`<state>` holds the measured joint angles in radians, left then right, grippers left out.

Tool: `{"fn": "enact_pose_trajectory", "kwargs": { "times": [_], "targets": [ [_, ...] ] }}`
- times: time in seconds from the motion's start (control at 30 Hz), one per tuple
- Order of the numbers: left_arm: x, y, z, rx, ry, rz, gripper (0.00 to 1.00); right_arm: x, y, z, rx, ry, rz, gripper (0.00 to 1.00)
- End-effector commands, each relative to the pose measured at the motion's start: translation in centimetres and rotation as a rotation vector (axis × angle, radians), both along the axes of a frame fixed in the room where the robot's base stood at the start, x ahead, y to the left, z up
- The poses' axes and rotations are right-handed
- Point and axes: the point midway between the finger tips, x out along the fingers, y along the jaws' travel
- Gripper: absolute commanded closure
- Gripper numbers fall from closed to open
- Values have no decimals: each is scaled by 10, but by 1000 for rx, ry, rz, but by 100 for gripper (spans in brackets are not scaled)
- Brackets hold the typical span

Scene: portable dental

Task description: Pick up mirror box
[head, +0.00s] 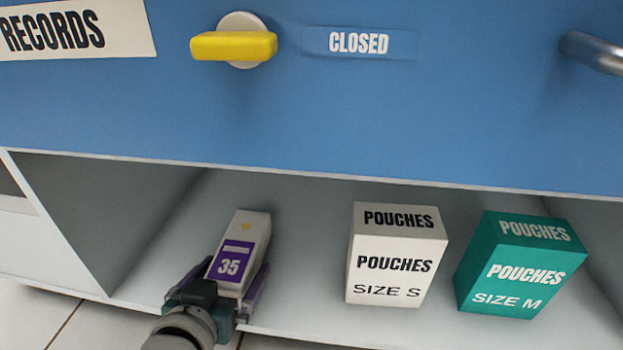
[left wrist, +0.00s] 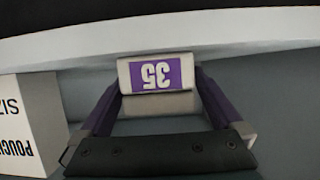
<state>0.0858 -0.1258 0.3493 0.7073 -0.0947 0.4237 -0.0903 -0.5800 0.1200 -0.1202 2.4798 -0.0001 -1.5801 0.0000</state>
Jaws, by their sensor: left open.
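A white box with a purple label reading 35 (head: 240,247) lies on the open shelf under the blue drawer; it is likely the mirror box, though no such word is readable. It also shows in the left wrist view (left wrist: 158,73). My left gripper (head: 236,274) is open, with its purple fingers on either side of the box. In the left wrist view the box sits between the fingertips (left wrist: 158,84). I cannot tell whether the fingers touch it. My right gripper is not in view.
A white size S pouches box (head: 391,264) and a teal size M pouches box (head: 518,268) stand to the right on the shelf (head: 318,245). The blue drawer front (head: 330,110) overhangs above, with a yellow latch (head: 235,46). A grey side panel (head: 95,205) bounds the left.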

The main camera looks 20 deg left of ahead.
Motion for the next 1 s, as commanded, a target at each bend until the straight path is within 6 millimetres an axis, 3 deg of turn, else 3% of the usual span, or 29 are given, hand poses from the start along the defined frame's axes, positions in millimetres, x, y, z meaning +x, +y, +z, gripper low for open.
{"fn": "enact_pose_trajectory", "kwargs": {
  "times": [0.2, 1.0],
  "targets": [
    [1, 0, 1, 0, 0, 0, 1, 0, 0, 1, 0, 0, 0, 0],
    [0, 0, 1, 0, 1, 0, 91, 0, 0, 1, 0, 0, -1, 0]
  ]
}}
